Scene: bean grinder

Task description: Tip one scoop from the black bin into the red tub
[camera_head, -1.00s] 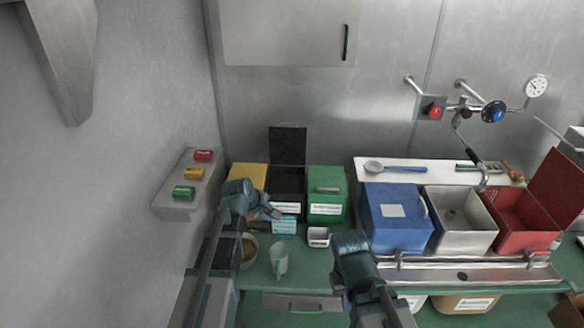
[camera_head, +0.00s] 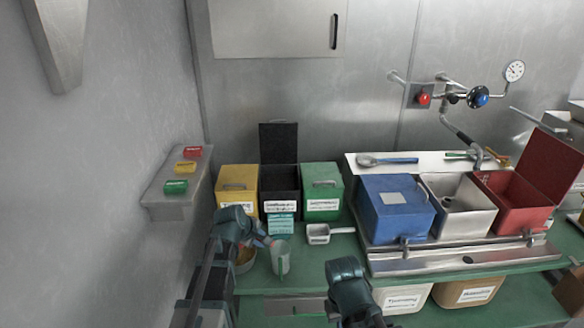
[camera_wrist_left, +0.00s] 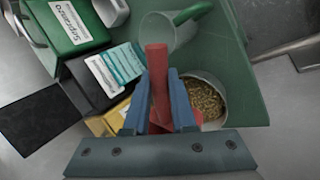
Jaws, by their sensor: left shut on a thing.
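The black bin (camera_head: 279,178) stands at the back left between a yellow and a green bin, its lid raised; it also shows in the left wrist view (camera_wrist_left: 84,79). The red tub (camera_head: 505,211) is at the right with its lid open. My left gripper (camera_head: 262,241), low in front of the bins, is shut on a red handle (camera_wrist_left: 158,75). A round bowl of brown beans (camera_wrist_left: 207,101) lies just right of the fingers in the wrist view; I cannot tell whether the handle joins it. My right gripper (camera_head: 346,275) is low at the centre, its fingers hidden.
A pale mug with a green handle (camera_head: 281,259) stands close to the left gripper. A white scoop (camera_head: 318,234) lies behind it on the green counter. A teal box (camera_head: 281,223) stands before the black bin. Blue (camera_head: 395,215) and white (camera_head: 460,212) tubs stand left of the red one.

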